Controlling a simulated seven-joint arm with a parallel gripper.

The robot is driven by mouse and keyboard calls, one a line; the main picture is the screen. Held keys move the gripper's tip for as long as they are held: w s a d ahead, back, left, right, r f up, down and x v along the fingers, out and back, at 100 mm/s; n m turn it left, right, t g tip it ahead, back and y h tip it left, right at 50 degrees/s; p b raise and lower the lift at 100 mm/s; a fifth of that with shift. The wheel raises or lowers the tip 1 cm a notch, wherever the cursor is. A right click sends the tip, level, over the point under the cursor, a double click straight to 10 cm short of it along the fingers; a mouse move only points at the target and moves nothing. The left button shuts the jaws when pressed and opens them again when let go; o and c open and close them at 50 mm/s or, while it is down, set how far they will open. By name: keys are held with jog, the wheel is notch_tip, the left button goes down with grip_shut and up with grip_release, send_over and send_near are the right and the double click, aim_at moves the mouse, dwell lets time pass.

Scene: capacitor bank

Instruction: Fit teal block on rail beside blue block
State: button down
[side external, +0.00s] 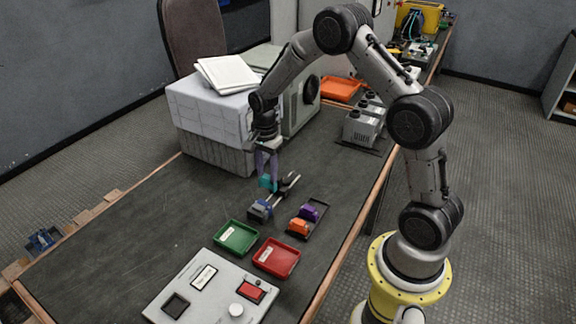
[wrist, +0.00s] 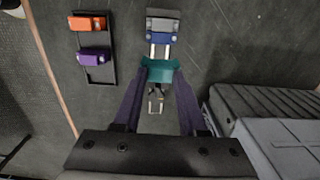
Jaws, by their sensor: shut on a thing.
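The teal block (side external: 266,183) is between the fingers of my gripper (side external: 268,172), which is shut on it. In the wrist view the teal block (wrist: 160,70) sits between the purple-grey fingertips (wrist: 160,80), over the rail (wrist: 160,50). The blue block (side external: 260,210) is at the near end of the rail (side external: 286,189) in the side view. It also shows in the wrist view (wrist: 161,40), next to a grey end piece (wrist: 162,25). A short stretch of rail shows between the teal and blue blocks, so they are apart. I cannot tell whether the teal block touches the rail.
A dark rack beside the rail holds an orange block (side external: 298,227) and a purple block (side external: 309,213). A green tray (side external: 236,237), a red tray (side external: 276,258) and a control panel (side external: 210,290) are nearer. Boxes (side external: 214,122) stand behind the gripper.

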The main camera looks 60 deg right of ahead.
aim_at(267, 187)
jog(key=shift+a+f, duration=0.3)
jog(key=shift+f, duration=2.45)
jog(key=shift+f, duration=1.1)
jog(key=shift+c, duration=1.9)
grip_release()
jog(key=shift+r, duration=4.05)
